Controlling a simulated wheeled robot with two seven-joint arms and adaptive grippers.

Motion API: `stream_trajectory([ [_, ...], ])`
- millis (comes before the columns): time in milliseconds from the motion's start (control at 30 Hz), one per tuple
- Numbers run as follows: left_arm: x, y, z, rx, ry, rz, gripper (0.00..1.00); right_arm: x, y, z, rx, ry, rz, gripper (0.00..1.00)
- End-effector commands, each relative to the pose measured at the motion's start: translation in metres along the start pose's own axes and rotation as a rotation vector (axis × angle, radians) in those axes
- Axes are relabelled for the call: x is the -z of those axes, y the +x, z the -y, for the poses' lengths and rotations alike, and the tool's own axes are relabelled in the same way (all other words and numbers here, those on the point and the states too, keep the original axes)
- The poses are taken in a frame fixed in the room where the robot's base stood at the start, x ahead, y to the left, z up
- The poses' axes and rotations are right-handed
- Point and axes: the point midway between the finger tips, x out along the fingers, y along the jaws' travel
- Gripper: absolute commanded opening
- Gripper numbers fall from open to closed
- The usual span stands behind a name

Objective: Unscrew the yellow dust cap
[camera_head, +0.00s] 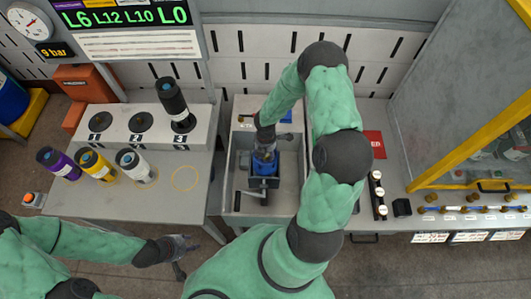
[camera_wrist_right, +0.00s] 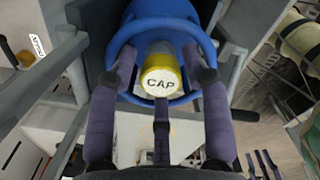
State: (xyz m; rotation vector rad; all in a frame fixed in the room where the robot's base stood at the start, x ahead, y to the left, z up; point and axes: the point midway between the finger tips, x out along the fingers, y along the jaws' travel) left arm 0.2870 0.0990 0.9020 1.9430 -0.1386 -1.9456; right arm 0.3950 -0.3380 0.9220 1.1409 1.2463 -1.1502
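The yellow dust cap (camera_wrist_right: 160,80), with a white face lettered "CAP", sits on top of a blue cylinder with a round blue collar (camera_wrist_right: 183,27). In the head view the blue cylinder (camera_head: 264,168) stands in a grey bay, its top covered by my right gripper (camera_head: 264,146). In the right wrist view my right gripper (camera_wrist_right: 160,75) is open, its dark fingers on either side of the cap and a third finger below it. Gaps show between the side fingers and the cap. My left gripper (camera_head: 186,256) hangs empty with spread fingers at the lower left.
A grey table (camera_head: 200,165) holds purple, yellow and white cylinders (camera_head: 133,165) and a rack (camera_head: 150,120) with a dark cylinder (camera_head: 174,103). At right are a counter of small fittings (camera_head: 470,209) and a yellow-framed enclosure (camera_head: 475,145). A dark clamp handle (camera_head: 264,185) is beside the blue cylinder.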

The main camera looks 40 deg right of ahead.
Motion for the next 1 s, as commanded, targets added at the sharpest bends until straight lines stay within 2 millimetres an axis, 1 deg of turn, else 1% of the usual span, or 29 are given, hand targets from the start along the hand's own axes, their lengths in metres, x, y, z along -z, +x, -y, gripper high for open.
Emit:
stream_trajectory([
  [267, 0.0, -0.001, 0.0, 0.0, 0.0, 0.0, 0.4, 0.0, -0.002, 0.0, 0.0, 0.0, 0.0, 0.53],
  [633, -0.001, -0.021, -0.007, 0.0, 0.0, 0.0, 0.4, -0.001, -0.026, 0.0, -0.001, 0.0, 0.001, 0.53],
  [1000, -0.001, -0.018, -0.007, 0.0, 0.0, 0.0, 0.4, 0.001, -0.025, 0.0, -0.001, -0.001, 0.0, 0.53],
])
